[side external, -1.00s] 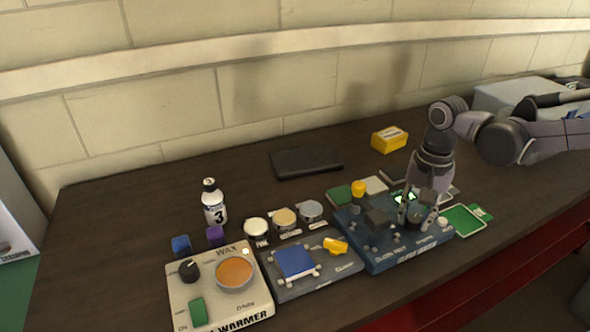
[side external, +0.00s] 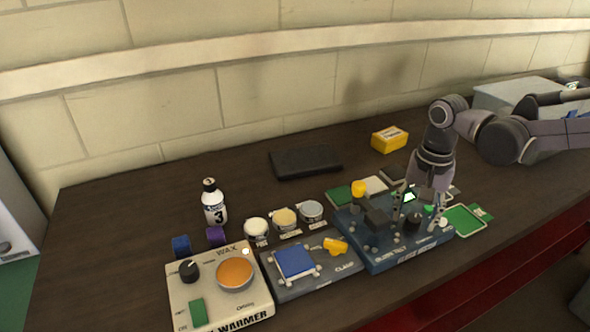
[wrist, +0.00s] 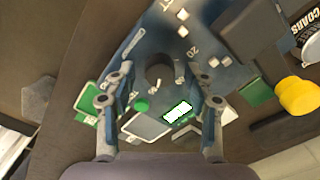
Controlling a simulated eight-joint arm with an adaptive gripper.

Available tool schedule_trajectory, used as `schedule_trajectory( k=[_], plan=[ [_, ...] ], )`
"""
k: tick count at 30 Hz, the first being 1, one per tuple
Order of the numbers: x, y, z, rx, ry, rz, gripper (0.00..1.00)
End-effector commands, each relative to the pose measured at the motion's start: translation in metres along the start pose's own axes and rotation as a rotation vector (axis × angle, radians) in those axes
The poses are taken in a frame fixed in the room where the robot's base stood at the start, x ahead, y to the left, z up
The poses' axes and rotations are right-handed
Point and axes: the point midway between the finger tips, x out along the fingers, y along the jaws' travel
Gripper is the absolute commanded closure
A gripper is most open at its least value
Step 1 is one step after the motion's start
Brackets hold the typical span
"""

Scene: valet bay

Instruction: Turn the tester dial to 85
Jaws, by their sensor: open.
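The blue tester (side external: 380,263) stands at the right of the row of devices. Its dark round dial (side external: 413,222) shows between my fingers, and in the wrist view the dial (wrist: 159,70) has a pale pointer mark beside it. The tester's small lit green screen (side external: 410,196) also shows in the wrist view (wrist: 178,111); its digits are too small to read. My gripper (side external: 418,214) is open over the tester's right part, its fingers apart on both sides of the dial. In the wrist view my gripper (wrist: 160,100) holds nothing.
A yellow knob (side external: 358,188) and a dark block (side external: 377,219) rise left of the dial. A clamp plate with a blue pad (side external: 295,261) and a wax warmer (side external: 220,290) stand further left. Green cards (side external: 464,220) lie to the right.

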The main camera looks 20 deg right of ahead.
Motion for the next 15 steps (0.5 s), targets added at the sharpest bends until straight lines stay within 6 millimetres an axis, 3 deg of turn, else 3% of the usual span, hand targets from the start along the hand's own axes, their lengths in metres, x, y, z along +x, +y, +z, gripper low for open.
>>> schedule_trajectory(
  k=[5, 15],
  plan=[
    [-0.017, 0.0, 0.0, 0.0, 0.0, 0.0, 0.46],
    [-0.071, 0.0, 0.0, 0.0, 0.0, 0.0, 0.46]
  ],
)
